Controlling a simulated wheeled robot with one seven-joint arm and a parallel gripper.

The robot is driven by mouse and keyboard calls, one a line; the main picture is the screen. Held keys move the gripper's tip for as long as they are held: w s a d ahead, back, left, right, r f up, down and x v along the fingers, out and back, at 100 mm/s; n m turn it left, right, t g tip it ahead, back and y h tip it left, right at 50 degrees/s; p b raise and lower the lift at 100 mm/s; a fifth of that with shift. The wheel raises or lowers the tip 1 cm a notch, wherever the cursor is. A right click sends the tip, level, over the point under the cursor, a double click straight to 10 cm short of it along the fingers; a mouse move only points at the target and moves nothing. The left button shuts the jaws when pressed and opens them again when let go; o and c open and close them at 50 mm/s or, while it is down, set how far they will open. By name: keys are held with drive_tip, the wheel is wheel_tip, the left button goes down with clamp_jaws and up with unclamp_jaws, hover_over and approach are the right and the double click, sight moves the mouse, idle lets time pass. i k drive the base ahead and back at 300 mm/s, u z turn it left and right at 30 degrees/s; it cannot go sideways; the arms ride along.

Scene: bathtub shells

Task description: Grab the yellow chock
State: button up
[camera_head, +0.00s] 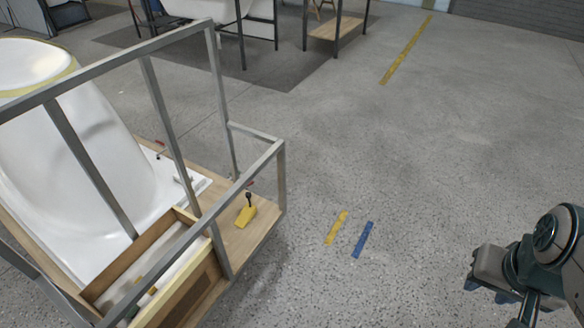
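A small yellow chock (245,217) with a dark upright handle or knob lies on the wooden deck (232,238) of the metal-framed cart, near its front right corner. A grey frame rail passes just in front of it. My arm shows at the lower right, with my gripper (500,290) at its end, partly cut off by the picture's lower edge. It is well to the right of the chock, over the floor and apart from the cart. Whether its fingers are open or shut is not clear.
The cart's grey metal frame (215,90) stands around the deck and a white bathtub shell (80,150). A wooden box (178,262) sits left of the chock. Yellow tape (336,228) and blue tape (362,239) mark the floor. The floor between cart and arm is clear.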

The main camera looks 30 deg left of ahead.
sight(249, 210)
drive_tip(key=u, duration=0.05)
drive_tip(key=i, duration=1.55)
drive_tip(key=u, duration=0.7)
drive_tip(key=i, duration=1.2)
drive_tip(key=u, duration=1.75)
drive_tip(key=i, duration=0.75)
drive_tip(key=u, duration=0.5)
